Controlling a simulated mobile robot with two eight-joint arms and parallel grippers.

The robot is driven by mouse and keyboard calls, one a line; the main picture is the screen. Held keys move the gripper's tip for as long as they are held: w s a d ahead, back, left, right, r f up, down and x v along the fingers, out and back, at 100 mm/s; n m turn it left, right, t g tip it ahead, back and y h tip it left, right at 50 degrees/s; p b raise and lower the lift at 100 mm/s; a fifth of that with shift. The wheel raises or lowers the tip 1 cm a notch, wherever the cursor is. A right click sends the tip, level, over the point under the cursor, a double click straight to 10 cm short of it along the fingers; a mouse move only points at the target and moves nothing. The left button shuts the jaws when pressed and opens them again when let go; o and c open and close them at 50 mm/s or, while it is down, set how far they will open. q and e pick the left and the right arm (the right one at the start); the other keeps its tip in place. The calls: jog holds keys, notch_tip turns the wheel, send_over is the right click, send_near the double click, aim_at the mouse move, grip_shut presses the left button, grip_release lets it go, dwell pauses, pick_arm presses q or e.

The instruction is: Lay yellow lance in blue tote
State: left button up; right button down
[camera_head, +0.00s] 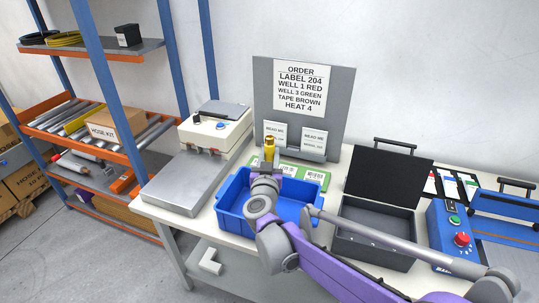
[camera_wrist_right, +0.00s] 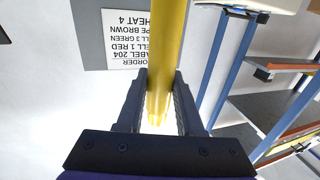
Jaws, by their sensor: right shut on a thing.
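The yellow lance (camera_wrist_right: 166,50) is held between the fingers of my right gripper (camera_wrist_right: 157,105) in the right wrist view. In the head view my right gripper (camera_head: 268,170) is over the blue tote (camera_head: 233,217), and the lance's yellow end (camera_head: 269,148) sticks up above it. The rest of the lance is hidden behind my gripper and arm there. The tote is open on the white bench, and my arm covers part of its inside. I cannot tell whether the lance touches the tote. My left gripper is not in view.
A scale (camera_head: 187,182) stands left of the tote. An open black case (camera_head: 372,245) and a blue machine (camera_head: 450,235) with buttons stand to the right. A shelf rack (camera_head: 98,140) is at left.

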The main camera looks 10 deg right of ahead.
jog(key=c, duration=0.6)
grip_release()
jog(key=shift+f, duration=0.1)
jog(key=shift+o, duration=0.2)
jog(key=shift+r, duration=0.3)
jog(key=s+a+n+y+b, duration=0.1)
jog(key=s+a+n+y, duration=0.45)
jog(key=s, duration=0.85)
jog(key=s+d+f+g, duration=0.2)
jog(key=s+f+g, duration=0.2)
jog(key=s+f, duration=0.2)
jog(key=s+d+f+m+g, duration=0.1)
jog(key=s+d+f+g, duration=0.1)
jog(key=s+f+g, duration=0.2)
jog(key=s+d+f+g, duration=0.2)
jog(key=s+f+g, duration=0.1)
jog(key=s+f, duration=0.7)
jog(key=s, duration=0.3)
jog(key=shift+s+d+f+m+g, duration=0.15)
jog(key=shift+s+d+m+g, duration=0.15)
jog(key=shift+d+m+g, duration=0.1)
